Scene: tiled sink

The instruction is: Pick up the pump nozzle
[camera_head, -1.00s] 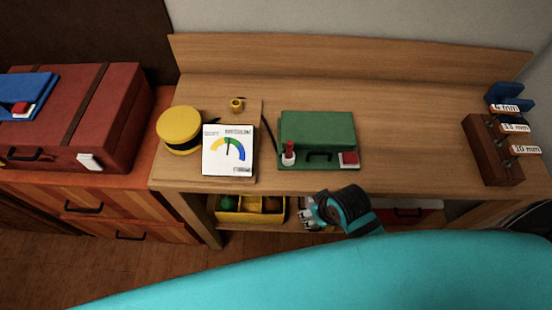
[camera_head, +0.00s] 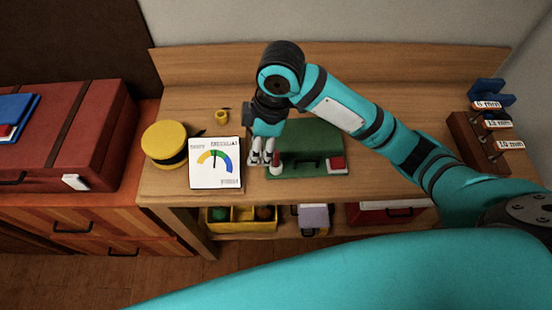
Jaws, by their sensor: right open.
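A small upright red and white piece (camera_head: 277,167), which looks like the pump nozzle, stands at the front left corner of the green case (camera_head: 310,143) on the wooden bench. My right gripper (camera_head: 262,160) points down just left of this piece, with its fingers open. The fingers overlap the case's left edge in the picture. I cannot tell whether they touch the piece. My right arm hides the back left part of the case. My left gripper is not in view.
A white gauge panel (camera_head: 215,164) stands close left of my gripper. A brown labelled block (camera_head: 477,142) is at the right. The bench behind is mostly clear.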

